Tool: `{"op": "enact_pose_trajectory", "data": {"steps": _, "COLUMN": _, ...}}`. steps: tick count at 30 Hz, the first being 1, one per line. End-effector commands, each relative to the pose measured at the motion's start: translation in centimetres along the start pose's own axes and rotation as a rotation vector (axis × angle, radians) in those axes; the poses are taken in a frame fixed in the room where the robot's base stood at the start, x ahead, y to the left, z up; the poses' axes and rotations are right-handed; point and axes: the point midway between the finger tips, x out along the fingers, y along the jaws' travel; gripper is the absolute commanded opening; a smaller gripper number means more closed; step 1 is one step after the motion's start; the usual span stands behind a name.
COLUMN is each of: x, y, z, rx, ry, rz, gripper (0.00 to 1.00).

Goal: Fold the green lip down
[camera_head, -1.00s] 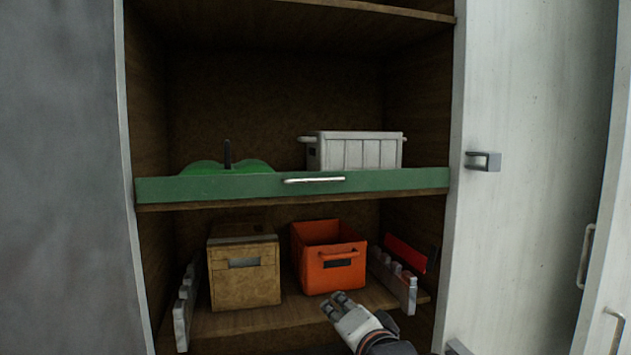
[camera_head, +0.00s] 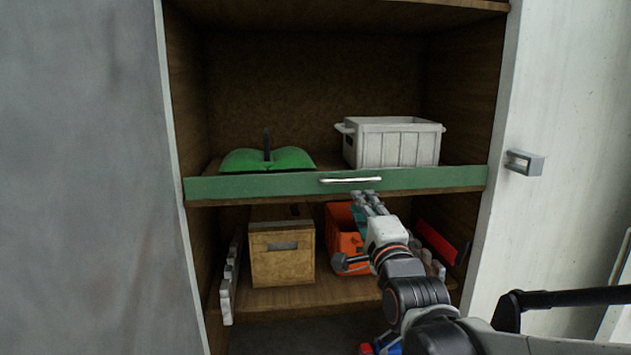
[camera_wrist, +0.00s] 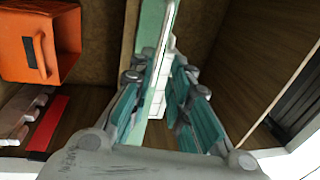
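The green lip (camera_head: 260,187) stands upright along the front edge of the middle shelf and spans the cabinet opening. A pale bar handle (camera_head: 350,180) is fixed near its middle. My gripper (camera_head: 369,197) is just below and to the right of the handle, in front of the lip. In the wrist view, the lip (camera_wrist: 149,38) and the handle (camera_wrist: 167,30) run down towards the gap between my teal-padded fingers (camera_wrist: 165,78). The fingers are apart, with nothing visibly clamped. I cannot tell whether the handle's end lies between them.
A white crate (camera_head: 398,145) and a green object (camera_head: 262,159) sit on the shelf behind the lip. Below are a tan box (camera_head: 282,257) and an orange bin (camera_head: 340,225), partly hidden by my arm. The open white door (camera_head: 545,100) stands at the right.

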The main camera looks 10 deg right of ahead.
Motion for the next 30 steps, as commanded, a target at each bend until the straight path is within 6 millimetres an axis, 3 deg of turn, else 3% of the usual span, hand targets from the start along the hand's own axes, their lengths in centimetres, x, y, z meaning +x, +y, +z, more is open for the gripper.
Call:
{"op": "enact_pose_trajectory", "data": {"steps": 15, "x": 7.9, "y": -0.1, "z": 0.0, "rx": -0.001, "ry": 0.0, "rz": 0.001, "gripper": 0.17}}
{"op": "enact_pose_trajectory", "data": {"steps": 21, "x": 9.3, "y": 0.0, "z": 0.0, "rx": -0.001, "ry": 0.0, "rz": 0.001, "gripper": 0.17}}
{"op": "enact_pose_trajectory", "data": {"steps": 30, "x": 9.5, "y": 0.0, "z": 0.0, "rx": -0.001, "ry": 0.0, "rz": 0.001, "gripper": 0.17}}
